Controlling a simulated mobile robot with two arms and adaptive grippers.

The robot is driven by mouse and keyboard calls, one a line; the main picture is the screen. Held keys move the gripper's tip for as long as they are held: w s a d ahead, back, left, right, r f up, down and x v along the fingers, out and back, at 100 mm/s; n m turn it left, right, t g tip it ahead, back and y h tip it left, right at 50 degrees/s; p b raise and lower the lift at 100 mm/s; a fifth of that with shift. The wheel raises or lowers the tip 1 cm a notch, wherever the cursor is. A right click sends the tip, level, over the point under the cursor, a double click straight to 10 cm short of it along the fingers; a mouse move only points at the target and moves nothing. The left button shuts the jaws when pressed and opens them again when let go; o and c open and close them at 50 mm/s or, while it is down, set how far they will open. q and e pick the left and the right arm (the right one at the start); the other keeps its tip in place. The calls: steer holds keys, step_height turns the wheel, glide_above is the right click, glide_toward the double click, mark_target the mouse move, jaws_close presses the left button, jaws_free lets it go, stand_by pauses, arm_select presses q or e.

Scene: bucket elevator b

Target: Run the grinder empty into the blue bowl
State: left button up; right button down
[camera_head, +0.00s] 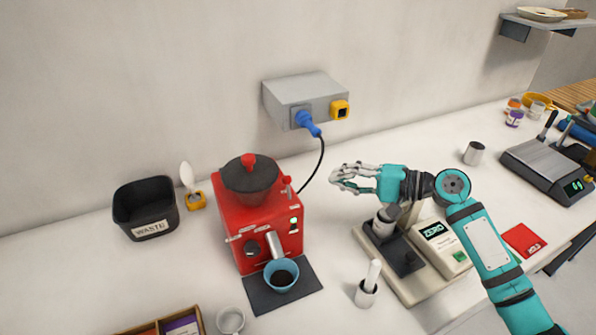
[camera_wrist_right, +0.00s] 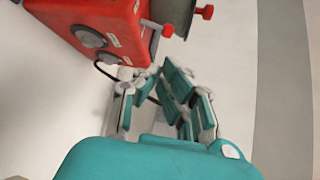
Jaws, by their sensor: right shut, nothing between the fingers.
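The red grinder (camera_head: 262,222) stands against the wall with a dark hopper (camera_head: 249,178) and a red knob on top. A red lever (camera_head: 287,184) is on its right side, above a small green light (camera_head: 294,221). The blue bowl (camera_head: 281,275) sits under the spout on a dark mat, with dark grounds in it. My right gripper (camera_head: 338,180) is shut and empty, in the air to the right of the grinder and apart from it. In the right wrist view the grinder (camera_wrist_right: 95,30) is at the upper left, beyond the fingers (camera_wrist_right: 165,95). My left gripper is not in view.
A wall socket box (camera_head: 303,98) holds a blue plug (camera_head: 307,121) with a black cable. A black waste bin (camera_head: 147,205) and a brush (camera_head: 188,178) stand left. A ZERO-marked device (camera_head: 437,245) and a cup with a pestle (camera_head: 366,290) stand right. A scale (camera_head: 550,168) is farther right.

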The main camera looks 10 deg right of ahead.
mark_target(288, 189)
steer(key=p+x, duration=0.4)
steer(key=x, duration=0.6)
steer(key=shift+w+f, duration=0.1)
steer(key=shift+w, duration=0.05)
